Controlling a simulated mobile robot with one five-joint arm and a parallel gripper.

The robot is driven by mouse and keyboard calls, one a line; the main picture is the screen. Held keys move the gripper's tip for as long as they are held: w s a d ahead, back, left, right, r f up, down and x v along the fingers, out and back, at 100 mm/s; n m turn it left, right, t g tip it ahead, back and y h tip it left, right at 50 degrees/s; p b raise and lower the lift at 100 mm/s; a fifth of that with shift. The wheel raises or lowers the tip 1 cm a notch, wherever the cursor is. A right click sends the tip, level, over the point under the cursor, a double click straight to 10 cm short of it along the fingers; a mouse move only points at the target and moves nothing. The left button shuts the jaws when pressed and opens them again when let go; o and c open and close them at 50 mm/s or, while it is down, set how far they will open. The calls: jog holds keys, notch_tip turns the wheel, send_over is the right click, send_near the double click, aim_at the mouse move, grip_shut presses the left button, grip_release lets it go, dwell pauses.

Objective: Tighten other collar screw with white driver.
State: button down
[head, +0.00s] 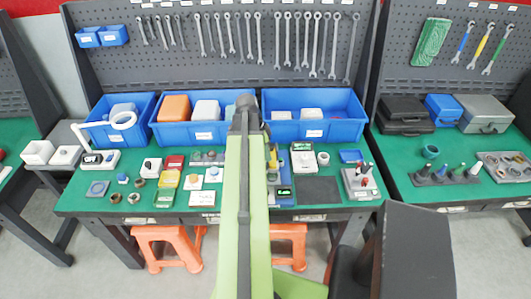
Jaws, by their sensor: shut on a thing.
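My green arm (246,220) reaches up the middle of the picture over the bench, ending in a dark joint (246,112) in front of the blue bins. I cannot make out my gripper's fingers; they seem hidden behind the arm, as is anything they hold. Just right of the arm is a blue device with a small lit green display (283,192), partly covered by the arm. A small yellow part (273,158) stands above it. I cannot make out the white driver, the collar or its screws. A grey holder (362,184) at the right holds upright red and white handles.
Blue bins (317,130) line the back of the green bench, below a pegboard of wrenches (313,45). Small parts and boxes crowd the left half. A dark mat (318,190) lies bare right of the device. Orange stools (168,246) stand underneath.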

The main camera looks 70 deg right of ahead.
jog(key=shift+r, duration=0.15)
notch_tip(320, 180, up, 5)
jog(key=p, duration=0.5)
jog(key=shift+s, duration=0.1)
